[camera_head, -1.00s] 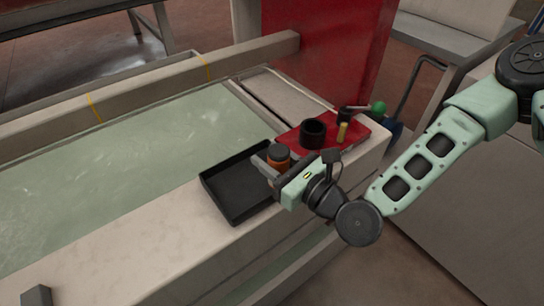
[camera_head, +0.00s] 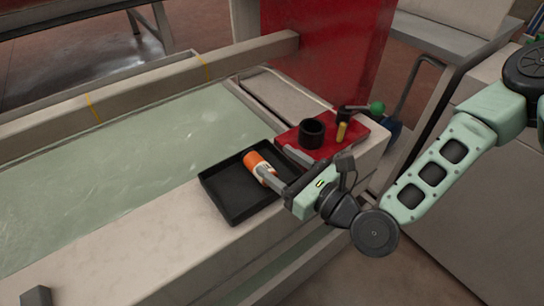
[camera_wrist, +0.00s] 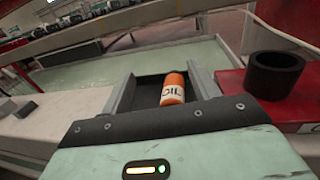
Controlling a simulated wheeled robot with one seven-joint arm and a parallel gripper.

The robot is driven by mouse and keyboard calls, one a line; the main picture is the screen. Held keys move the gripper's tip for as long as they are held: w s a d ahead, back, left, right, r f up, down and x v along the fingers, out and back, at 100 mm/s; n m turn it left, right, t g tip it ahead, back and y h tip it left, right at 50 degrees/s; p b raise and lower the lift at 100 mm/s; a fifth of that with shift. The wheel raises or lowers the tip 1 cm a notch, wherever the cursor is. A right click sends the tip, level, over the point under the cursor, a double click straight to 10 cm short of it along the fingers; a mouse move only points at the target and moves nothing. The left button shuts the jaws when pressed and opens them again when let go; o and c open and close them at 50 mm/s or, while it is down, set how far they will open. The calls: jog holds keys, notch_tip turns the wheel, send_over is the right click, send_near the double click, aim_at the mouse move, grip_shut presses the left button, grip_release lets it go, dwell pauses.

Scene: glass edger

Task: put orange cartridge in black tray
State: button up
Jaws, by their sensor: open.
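The orange cartridge (camera_head: 257,163) with a white label is inside the black tray (camera_head: 222,199), tilted or lying toward the tray's right side. In the wrist view the cartridge (camera_wrist: 173,88) shows between the two fingers, lettering facing me, with dark tray floor (camera_wrist: 148,92) behind it. My gripper (camera_head: 281,170) is open at the tray's right edge. Its fingers (camera_wrist: 163,84) stand apart on both sides of the cartridge in the wrist view, with a gap visible. Part of the cartridge's lower end is hidden by a finger in the head view.
A red plate (camera_head: 325,147) right of the tray carries a black ring-like cup (camera_head: 312,133), a yellow piece (camera_head: 341,131) and a green-knobbed lever (camera_head: 376,107). The tray stands on a pale ledge (camera_head: 190,247) beside a greenish basin (camera_head: 130,165). A red panel (camera_head: 325,60) rises behind.

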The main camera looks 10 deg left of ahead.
jog(key=p+v, duration=0.4)
jog(key=v, duration=0.5)
jog(key=shift+s, duration=0.1)
jog(key=s+d+f+n+g+h, duration=0.15)
jog(key=n+g+h, duration=0.25)
jog(key=n, duration=0.6)
jog(key=d+f+n+g+h, duration=0.2)
jog(key=n+g+h, duration=0.2)
jog(key=n, duration=0.7)
jog(key=s+d+r+n+h, duration=0.3)
jog(key=s+d+r+n, duration=0.1)
jog(key=r, duration=0.4)
jog(key=s+d+r+n+g+h, duration=0.1)
jog(key=s+d+r+n+h, duration=0.2)
jog(key=d+r+n, duration=0.3)
notch_tip(320, 180, up, 3)
jog(key=shift+s+n+h, duration=0.4)
jog(key=shift+s, duration=0.1)
jog(key=shift+r, duration=0.1)
